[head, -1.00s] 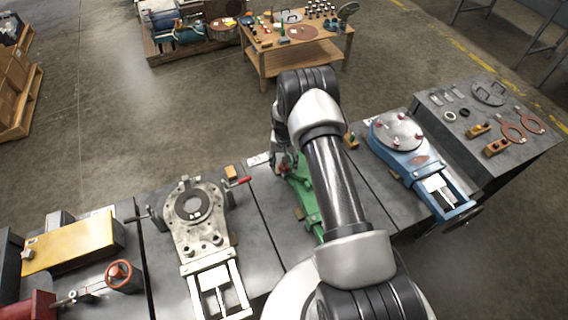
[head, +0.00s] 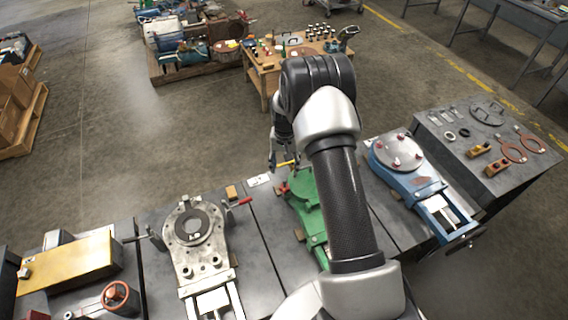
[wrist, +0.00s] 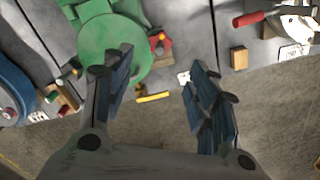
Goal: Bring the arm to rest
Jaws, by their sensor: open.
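My gripper (wrist: 157,100) is open and empty in the wrist view, its two blue-padded fingers well apart. Below it show the edge of the grey bench and the floor. A green fixture (wrist: 120,32) is partly behind the left finger, and I cannot tell how far below it lies. In the head view my arm rises over the bench, and its links partly hide the green fixture (head: 306,198). My gripper (head: 274,160) is small there, pointing down by the bench's far edge, mostly hidden by the wrist.
A grey fixture (head: 183,262) stands left of the green one, a blue fixture (head: 425,187) right of it. A yellow-topped box (head: 65,268) is far left. A wooden table (head: 262,72) with small parts stands beyond open floor (head: 100,130).

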